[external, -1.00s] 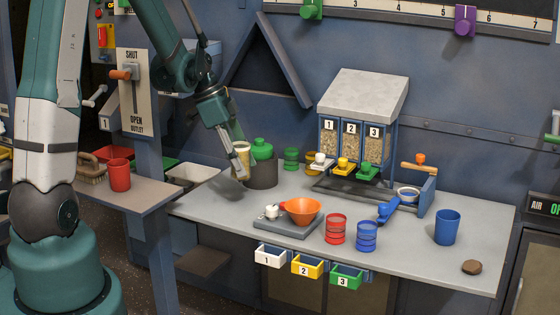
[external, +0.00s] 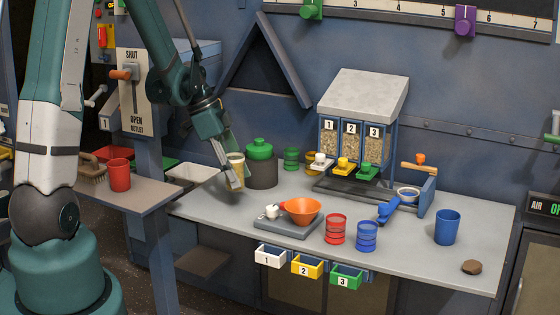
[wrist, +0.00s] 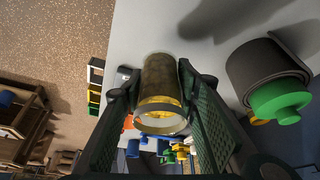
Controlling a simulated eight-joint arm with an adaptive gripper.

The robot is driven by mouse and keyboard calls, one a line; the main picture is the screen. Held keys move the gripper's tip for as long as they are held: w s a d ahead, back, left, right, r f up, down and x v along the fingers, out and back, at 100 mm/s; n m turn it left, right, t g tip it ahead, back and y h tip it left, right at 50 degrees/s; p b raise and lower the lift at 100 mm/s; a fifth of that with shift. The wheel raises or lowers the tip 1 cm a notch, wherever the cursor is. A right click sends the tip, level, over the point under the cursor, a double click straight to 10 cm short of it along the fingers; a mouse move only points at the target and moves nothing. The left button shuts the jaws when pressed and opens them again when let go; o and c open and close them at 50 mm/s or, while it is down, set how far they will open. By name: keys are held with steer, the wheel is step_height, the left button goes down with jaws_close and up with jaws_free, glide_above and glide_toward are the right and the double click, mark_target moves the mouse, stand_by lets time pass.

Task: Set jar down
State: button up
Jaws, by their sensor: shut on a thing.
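The jar (external: 238,171) is a small clear cylinder with tan-yellow contents and a pale rim. My gripper (external: 231,176) is shut on it, one finger on each side. In the wrist view the jar (wrist: 160,80) is between the two finger pads, its rim towards the camera and its far end towards the grey worktop. In the external view it looks upright, low over the back left of the worktop (external: 215,205). I cannot tell whether its base touches the surface.
A dark canister with a green lid (external: 260,150) stands close to the right of the jar. A pale tray (external: 190,174) lies to the left. A scale with an orange funnel (external: 302,210) is in front. The worktop between has free room.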

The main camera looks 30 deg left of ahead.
steer(key=shift+f, duration=1.5)
steer(key=shift+f+b, duration=0.65)
steer(key=shift+f, duration=1.2)
steer(key=shift+f, duration=0.15)
steer(key=o, duration=0.9)
steer(key=shift+o, duration=0.2)
steer(key=p+v, duration=0.2)
steer(key=v, duration=1)
